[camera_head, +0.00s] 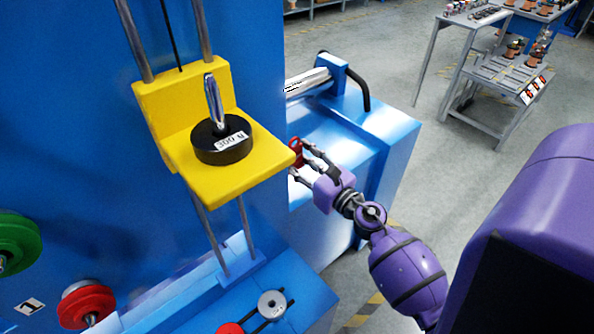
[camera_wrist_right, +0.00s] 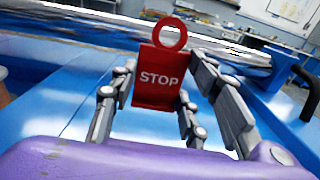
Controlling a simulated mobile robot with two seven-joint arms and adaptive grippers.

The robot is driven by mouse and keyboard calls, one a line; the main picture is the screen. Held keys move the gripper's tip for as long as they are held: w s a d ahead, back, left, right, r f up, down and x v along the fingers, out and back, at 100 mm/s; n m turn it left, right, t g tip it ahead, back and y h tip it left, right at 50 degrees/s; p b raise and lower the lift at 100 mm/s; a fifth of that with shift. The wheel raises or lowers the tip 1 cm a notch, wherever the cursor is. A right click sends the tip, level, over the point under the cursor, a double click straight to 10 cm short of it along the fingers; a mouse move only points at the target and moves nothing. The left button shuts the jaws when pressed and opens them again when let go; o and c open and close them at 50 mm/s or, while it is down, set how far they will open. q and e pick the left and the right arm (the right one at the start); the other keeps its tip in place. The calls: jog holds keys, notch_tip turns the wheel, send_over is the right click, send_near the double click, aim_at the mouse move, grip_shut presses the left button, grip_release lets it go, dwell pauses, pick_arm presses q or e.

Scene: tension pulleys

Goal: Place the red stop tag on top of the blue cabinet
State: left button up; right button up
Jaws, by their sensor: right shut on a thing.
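The red stop tag (camera_wrist_right: 159,80) stands upright in the right wrist view, its ring at the top and the word STOP facing me. My right gripper (camera_wrist_right: 155,98) is shut on it, with fingers on both sides. In the head view the tag's red ring (camera_head: 296,146) shows at the tips of my right gripper (camera_head: 299,160), partly hidden by the fingers. Both are over the low blue cabinet (camera_head: 385,125), right of the yellow carriage. I cannot tell whether the tag touches the cabinet's top. My left gripper is not in view.
A yellow carriage (camera_head: 205,180) holding a black 500 N weight (camera_head: 222,142) stands close left of the gripper. A silver cylinder (camera_head: 306,82) and a black hose (camera_head: 357,82) are behind it. Grey carts (camera_head: 500,95) stand farther back on open floor.

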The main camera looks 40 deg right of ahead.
notch_tip(320, 180, down, 4)
jog(key=shift+s+r+b, duration=0.15)
jog(key=shift+b, duration=0.45)
notch_tip(320, 180, down, 4)
jog(key=shift+r+b, duration=0.1)
jog(key=shift+b, duration=0.7)
jog(key=shift+f, duration=0.25)
jog(key=o, duration=0.7)
jog(key=shift+f+b, duration=0.1)
jog(key=shift+b, duration=0.2)
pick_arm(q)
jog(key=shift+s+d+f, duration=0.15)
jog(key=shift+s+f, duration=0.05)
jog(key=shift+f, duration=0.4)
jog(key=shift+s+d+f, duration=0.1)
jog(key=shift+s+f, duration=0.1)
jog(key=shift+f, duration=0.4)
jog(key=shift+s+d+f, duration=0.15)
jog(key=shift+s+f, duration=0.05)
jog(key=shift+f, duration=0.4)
pick_arm(e)
jog(key=o, duration=0.4)
jog(key=shift+o, duration=0.2)
